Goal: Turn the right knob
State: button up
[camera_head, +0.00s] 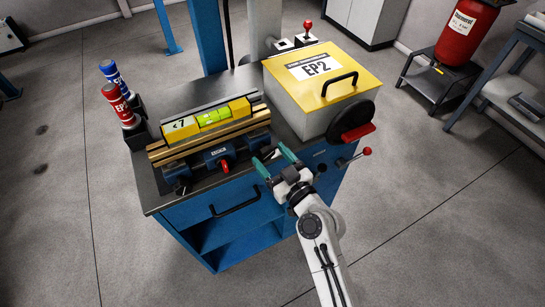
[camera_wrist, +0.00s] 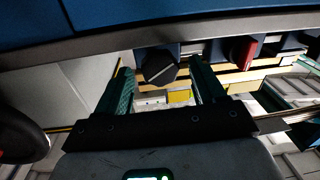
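The right knob (camera_head: 267,152) is dark and sits at the right end of the blue fixture's front. In the wrist view it is a black, faceted knob (camera_wrist: 160,67) with a pale line across its face. My gripper (camera_head: 275,160) is open, with green fingers pointing at this knob. In the wrist view the gripper's fingertips (camera_wrist: 163,78) stand to either side of the knob, with a visible gap on each side. A red knob (camera_head: 224,167) is at the fixture's middle and also shows in the wrist view (camera_wrist: 243,52). A dark left knob (camera_head: 181,186) is partly in shadow.
A yellow level (camera_head: 210,118) rests on the wooden bars above the fixture. The yellow-lidded EP2 box (camera_head: 310,90) stands to the right, with a black wheel (camera_head: 350,121) and a red-tipped lever (camera_head: 366,151). Red and blue bottles (camera_head: 116,98) stand at left.

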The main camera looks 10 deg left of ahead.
jog(key=c, duration=1)
jog(key=shift+f+m+b, duration=0.1)
jog(key=shift+m+b, duration=0.25)
jog(key=shift+m, duration=0.05)
jog(key=shift+m+b, duration=0.6)
jog(key=shift+m, duration=0.4)
jog(key=shift+d+m+t+b, duration=0.1)
jog(key=shift+m+t+b, duration=0.35)
jog(key=shift+m, duration=1.35)
jog(key=o, duration=1)
jog(key=shift+o, duration=0.2)
